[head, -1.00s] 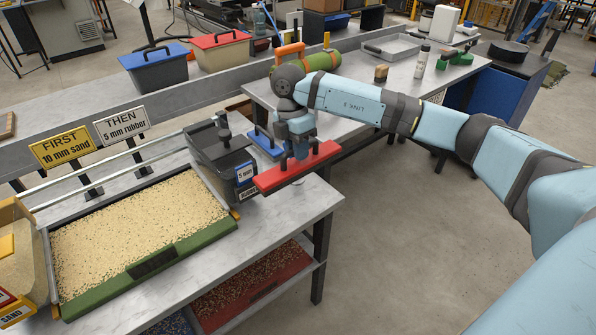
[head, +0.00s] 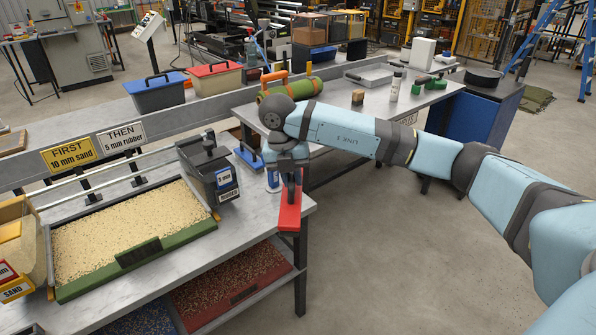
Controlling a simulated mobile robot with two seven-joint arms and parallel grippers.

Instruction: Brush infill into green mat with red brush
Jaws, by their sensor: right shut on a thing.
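The green mat (head: 190,236) lies on the near bench, its green front edge showing and its top covered with pale sand infill (head: 125,228). My right gripper (head: 288,180) is shut on the red brush (head: 289,214) at the bench's right front corner, to the right of the mat and apart from it. The brush points nearly end-on to the view; its bristles and the gap beneath it cannot be made out. The gripper partly hides the brush handle. My left gripper is not in view.
A blue brush (head: 249,157) lies behind my gripper. A yellow sand box (head: 15,291) stands left of the mat. Signs (head: 70,155) and a rail (head: 105,164) run behind. Red infill (head: 225,284) shows on the shelf below.

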